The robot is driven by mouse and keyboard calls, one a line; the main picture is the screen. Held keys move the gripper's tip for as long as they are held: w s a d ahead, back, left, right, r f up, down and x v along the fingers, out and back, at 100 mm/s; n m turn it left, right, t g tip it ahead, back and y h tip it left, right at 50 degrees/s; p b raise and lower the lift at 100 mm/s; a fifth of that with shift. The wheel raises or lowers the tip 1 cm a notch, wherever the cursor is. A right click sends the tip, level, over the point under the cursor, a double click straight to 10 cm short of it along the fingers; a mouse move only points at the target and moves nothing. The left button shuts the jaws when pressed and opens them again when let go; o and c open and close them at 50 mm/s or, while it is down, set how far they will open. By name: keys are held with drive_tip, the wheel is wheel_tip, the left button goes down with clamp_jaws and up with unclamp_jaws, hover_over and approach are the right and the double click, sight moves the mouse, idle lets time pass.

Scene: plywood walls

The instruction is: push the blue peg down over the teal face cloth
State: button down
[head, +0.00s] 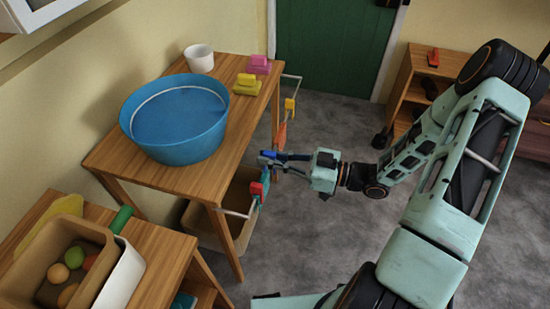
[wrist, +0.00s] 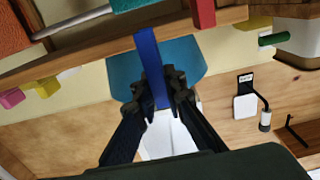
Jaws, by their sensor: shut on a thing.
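My gripper (head: 266,158) is shut on the blue peg (head: 275,154), beside the table's right edge. In the wrist view, the blue peg (wrist: 150,60) stands up between the fingertips (wrist: 157,88), its far end close to the top. The teal face cloth (head: 265,178) hangs on the side rail, just below my gripper in the head view, partly hidden. In the wrist view, only a strip of teal cloth (wrist: 130,4) shows at the top edge. Whether the peg touches cloth or rail I cannot tell.
A red peg (head: 257,189) sits on the rail at the cloth's near end. An orange cloth (head: 282,134) and yellow peg (head: 290,105) are farther along. A blue tub (head: 178,135) stands on the table. A bin (head: 205,228) is below.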

sight(274, 173)
drive_tip(key=shift+x, duration=0.9)
drive_tip(key=shift+f+b, duration=2.25)
drive_tip(key=shift+f, duration=0.7)
drive_tip(key=c, duration=1.9)
unclamp_jaws()
drive_tip(key=shift+d, duration=0.1)
drive_tip(key=v, duration=1.2)
